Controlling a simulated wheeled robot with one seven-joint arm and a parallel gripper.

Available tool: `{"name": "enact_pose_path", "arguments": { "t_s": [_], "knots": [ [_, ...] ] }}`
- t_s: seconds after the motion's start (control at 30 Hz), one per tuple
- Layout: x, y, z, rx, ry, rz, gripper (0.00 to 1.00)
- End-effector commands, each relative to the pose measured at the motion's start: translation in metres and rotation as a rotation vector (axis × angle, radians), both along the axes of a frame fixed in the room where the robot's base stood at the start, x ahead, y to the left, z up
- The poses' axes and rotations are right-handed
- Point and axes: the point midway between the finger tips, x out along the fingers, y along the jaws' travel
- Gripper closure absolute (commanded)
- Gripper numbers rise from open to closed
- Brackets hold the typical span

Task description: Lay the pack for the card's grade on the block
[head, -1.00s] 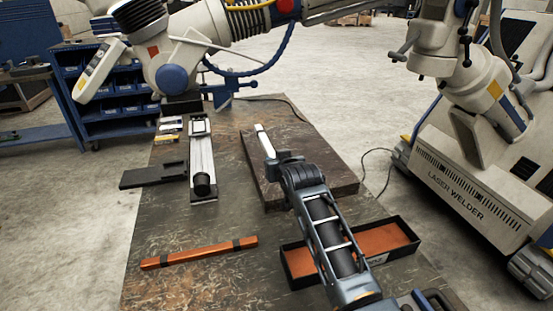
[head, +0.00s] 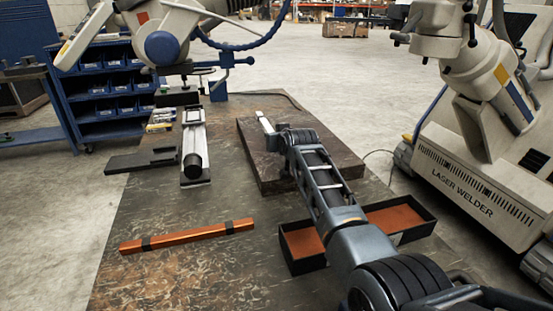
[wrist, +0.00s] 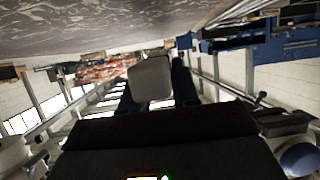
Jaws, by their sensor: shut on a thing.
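The block is a dark stone slab (head: 335,163) on the table, right of centre in the head view. My gripper (head: 272,133) is over its far left part, shut on a small pale pack (head: 264,121) that points away from me. In the wrist view the pack (wrist: 151,79) shows as a rounded pale grey end by the dark fingers. I cannot tell whether it touches the block. Small pale and yellow labelled pieces (head: 161,121) lie at the table's far left; I cannot tell whether one is the card.
An orange bar with black bands (head: 187,236) lies at front left. A silver rail fixture (head: 195,150) stands left of the block. A laser welder (head: 470,180) stands at the right.

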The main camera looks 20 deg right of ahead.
Motion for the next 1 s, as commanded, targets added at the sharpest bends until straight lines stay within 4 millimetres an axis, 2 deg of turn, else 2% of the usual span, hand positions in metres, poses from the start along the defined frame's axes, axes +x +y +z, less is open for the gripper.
{"name": "enact_pose_path", "arguments": {
  "t_s": [0.13, 0.37, 0.6, 0.63, 0.9, 1.0],
  "knots": [
    [0.001, 0.0, -0.007, 0.0, -0.001, 0.0, 1.0],
    [0.001, 0.0, -0.039, 0.001, -0.001, 0.0, 1.0],
    [0.001, 0.0, -0.039, 0.001, -0.001, 0.0, 1.0],
    [0.0, 0.0, -0.041, 0.001, 0.002, 0.0, 0.69],
    [0.0, 0.0, -0.04, 0.0, 0.001, 0.0, 0.45],
    [0.001, 0.0, -0.04, 0.0, 0.001, 0.0, 0.45]
  ]
}}
